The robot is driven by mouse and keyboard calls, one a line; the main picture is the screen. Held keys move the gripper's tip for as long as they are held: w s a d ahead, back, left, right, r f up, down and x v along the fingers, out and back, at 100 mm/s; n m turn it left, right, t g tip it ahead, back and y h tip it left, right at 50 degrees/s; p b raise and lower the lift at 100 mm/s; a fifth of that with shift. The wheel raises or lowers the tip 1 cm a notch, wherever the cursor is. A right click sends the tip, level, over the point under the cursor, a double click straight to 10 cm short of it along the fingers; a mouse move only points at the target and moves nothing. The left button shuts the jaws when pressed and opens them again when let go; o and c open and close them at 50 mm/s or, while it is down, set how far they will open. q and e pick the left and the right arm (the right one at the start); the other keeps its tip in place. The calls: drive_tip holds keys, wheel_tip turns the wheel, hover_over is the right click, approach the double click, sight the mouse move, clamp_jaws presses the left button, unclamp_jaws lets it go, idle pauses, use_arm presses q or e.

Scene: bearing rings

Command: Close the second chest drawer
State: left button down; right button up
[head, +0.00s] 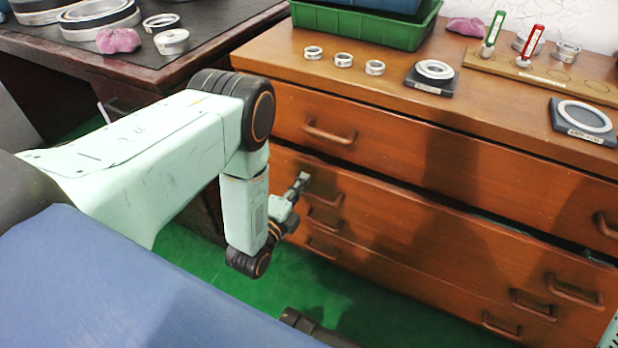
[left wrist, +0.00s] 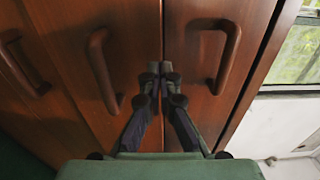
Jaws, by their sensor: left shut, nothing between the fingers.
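The wooden chest (head: 440,150) has several stacked drawers with curved brown handles. The second drawer (head: 400,215) is below the top drawer; a dark gap shows along its upper edge toward the right, so it appears slightly pulled out. Its left handle (head: 328,197) is beside my left gripper (head: 303,181). In the left wrist view the second drawer (left wrist: 128,40) and its handle (left wrist: 104,72) are left of the fingertips. My left gripper (left wrist: 160,78) is shut and empty, its tips before the seam between top and second drawers; contact cannot be told. My right gripper is out of view.
A dark table (head: 190,50) with rings stands at the left. Green floor (head: 190,270) lies open below my arm.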

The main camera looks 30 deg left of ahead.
sight(315, 165)
use_arm(q)
drive_tip(key=w+b, duration=0.1)
drive_tip(key=w, duration=0.2)
drive_tip(key=shift+w+d+f, duration=0.1)
drive_tip(key=shift+w, duration=0.4)
drive_tip(key=shift+w, duration=0.1)
drive_tip(key=shift+w+d+r+b, duration=0.1)
drive_tip(key=shift+w+b, duration=0.1)
drive_tip(key=shift+w, duration=0.25)
drive_tip(key=shift+w+r+b, duration=0.1)
drive_tip(key=shift+w+b, duration=0.05)
drive_tip(key=shift+w, duration=0.6)
drive_tip(key=shift+f, duration=0.15)
drive_tip(key=shift+s, duration=0.15)
